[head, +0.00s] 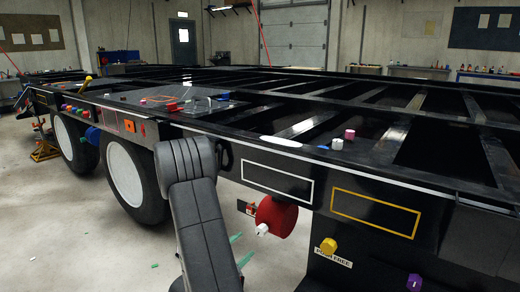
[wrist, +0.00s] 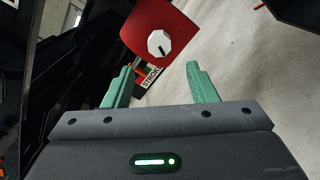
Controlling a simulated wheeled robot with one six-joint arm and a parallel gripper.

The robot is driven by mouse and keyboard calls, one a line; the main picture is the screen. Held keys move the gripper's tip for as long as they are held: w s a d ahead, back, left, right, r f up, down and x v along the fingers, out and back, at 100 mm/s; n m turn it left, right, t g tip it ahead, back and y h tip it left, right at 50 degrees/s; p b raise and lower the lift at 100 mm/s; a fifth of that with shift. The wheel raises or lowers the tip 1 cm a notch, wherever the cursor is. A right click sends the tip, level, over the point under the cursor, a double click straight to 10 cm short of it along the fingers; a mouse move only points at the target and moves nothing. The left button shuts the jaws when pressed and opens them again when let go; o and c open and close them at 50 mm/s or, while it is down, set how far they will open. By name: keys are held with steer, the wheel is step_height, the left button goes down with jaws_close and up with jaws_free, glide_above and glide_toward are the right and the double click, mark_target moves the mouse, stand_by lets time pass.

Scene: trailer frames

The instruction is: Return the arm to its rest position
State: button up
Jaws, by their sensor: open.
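My arm (head: 200,215) reaches down in front of the trailer frame (head: 385,175) in the head view. My gripper (wrist: 155,85) is open in the wrist view, with its two green fingers apart and nothing between them. The fingers also show in the head view, low beside the arm, at my gripper (head: 240,249). Beyond the fingers is a red round part with a white knob; the red part (head: 281,215) hangs under the trailer edge in the head view. The white knob (wrist: 159,44) appears ahead of the fingers, apart from them.
A yellow knob (head: 328,245) and a purple knob (head: 414,282) sit at the lower right of the trailer. Wheels (head: 135,182) stand left of my arm. Small white and pink pieces (head: 349,134) lie on top of the frame. The floor (head: 75,235) at the left is mostly clear.

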mark_target(260, 234)
steer(key=b+x, duration=0.2)
steer(key=x, duration=0.8)
steer(key=p+v, duration=0.3)
steer(key=v, duration=1.1)
steer(key=b+x, duration=0.3)
steer(key=x, duration=1)
steer(key=shift+w+d, duration=0.25)
steer(key=shift+d, duration=0.05)
steer(key=shift+w+n, duration=0.15)
steer(key=shift+n, duration=0.15)
steer(key=n, duration=0.4)
steer(key=n+p, duration=0.1)
steer(key=n, duration=0.2)
steer(key=shift+d, duration=0.1)
steer(key=n+p, duration=0.3)
steer(key=n, duration=0.1)
steer(key=shift+d+r+n+p, duration=0.1)
steer(key=shift+r+n+p, duration=0.05)
steer(key=shift+n+p, duration=0.25)
steer(key=shift+s+n+p, duration=0.25)
steer(key=shift+n+p, duration=0.85)
steer(key=shift+n, duration=0.5)
